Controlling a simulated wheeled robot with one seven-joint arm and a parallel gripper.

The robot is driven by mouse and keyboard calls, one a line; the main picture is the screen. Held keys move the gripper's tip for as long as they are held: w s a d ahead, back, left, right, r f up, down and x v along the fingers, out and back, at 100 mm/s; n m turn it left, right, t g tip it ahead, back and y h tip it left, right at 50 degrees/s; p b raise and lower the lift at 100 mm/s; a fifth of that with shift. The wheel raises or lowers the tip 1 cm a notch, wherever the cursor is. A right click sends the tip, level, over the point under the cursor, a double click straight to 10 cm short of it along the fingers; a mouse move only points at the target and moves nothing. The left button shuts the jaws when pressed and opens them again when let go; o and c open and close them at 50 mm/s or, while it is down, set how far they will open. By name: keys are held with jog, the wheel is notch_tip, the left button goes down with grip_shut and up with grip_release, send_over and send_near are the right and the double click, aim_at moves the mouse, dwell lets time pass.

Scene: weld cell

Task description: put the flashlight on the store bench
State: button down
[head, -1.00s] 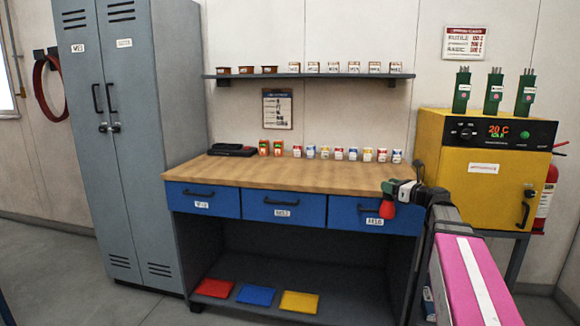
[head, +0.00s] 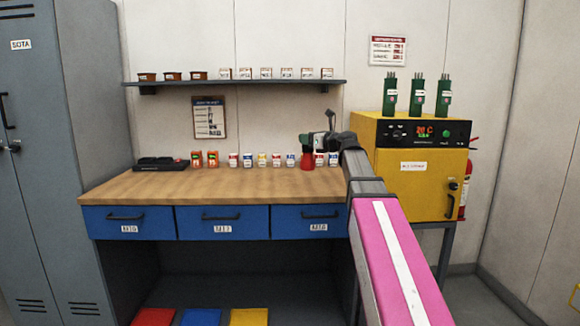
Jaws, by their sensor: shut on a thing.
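My gripper (head: 308,141) is above the right part of the store bench and is shut on the flashlight. The flashlight (head: 307,160) shows as a small red piece hanging below the jaws, wider at its lower end; its upper part is hidden by the jaws. The store bench has a wooden top (head: 200,189) and blue drawers along its front. I cannot tell whether the flashlight touches the bench top or hangs just above it.
Several small cans (head: 248,160) stand in a row at the back of the bench, some close behind the flashlight. A black tray (head: 160,164) lies at the back left. A shelf (head: 235,83) hangs above. A yellow oven (head: 421,178) stands right. The bench's front middle is clear.

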jog(key=w+d+f, duration=0.7)
jog(key=w+f, duration=0.1)
jog(key=f, duration=0.2)
jog(key=shift+w+f, duration=0.2)
jog(key=shift+f, duration=0.15)
jog(key=shift+d, duration=0.1)
jog(key=c, duration=0.6)
grip_release()
jog(key=shift+f, duration=0.1)
jog(key=v, duration=1.2)
jog(key=shift+r, duration=0.2)
